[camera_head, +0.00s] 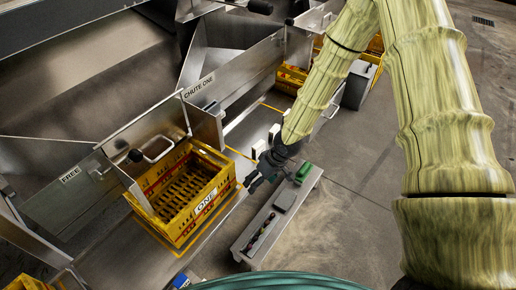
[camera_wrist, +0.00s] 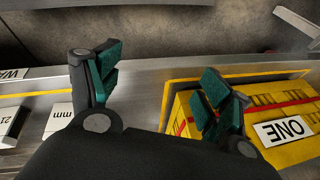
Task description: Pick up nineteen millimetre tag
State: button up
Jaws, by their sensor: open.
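My gripper (camera_wrist: 160,92) is open, with green pads and nothing between its fingers. In the head view my gripper (camera_head: 256,178) is beside the yellow crate's right corner. In the wrist view a white block (camera_wrist: 60,117) reads "mm" at left, its number hidden behind my gripper. Another white block (camera_wrist: 14,122) further left reads "21". I cannot tell which tag is nineteen millimetre. In the head view white blocks (camera_head: 273,132) stand on the ledge just beyond my gripper, too small to read.
A yellow crate marked ONE (camera_head: 180,190) sits left of my gripper; it also shows in the wrist view (camera_wrist: 292,152). A low metal bench (camera_head: 250,216) at right holds a green item (camera_head: 303,173) and small tools. Steel chute walls (camera_head: 215,90) rise behind. Floor at right is open.

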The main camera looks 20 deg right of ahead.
jog(key=n+t+h, duration=0.1)
jog(key=n+t, duration=0.1)
send_near(259, 144)
jog(key=a, duration=0.1)
jog(key=shift+h, duration=0.3)
jog(key=shift+d+b+x, duration=0.2)
jog(key=shift+b+x, duration=1.75)
jog(key=shift+x, duration=3.35)
jog(key=c, duration=0.9)
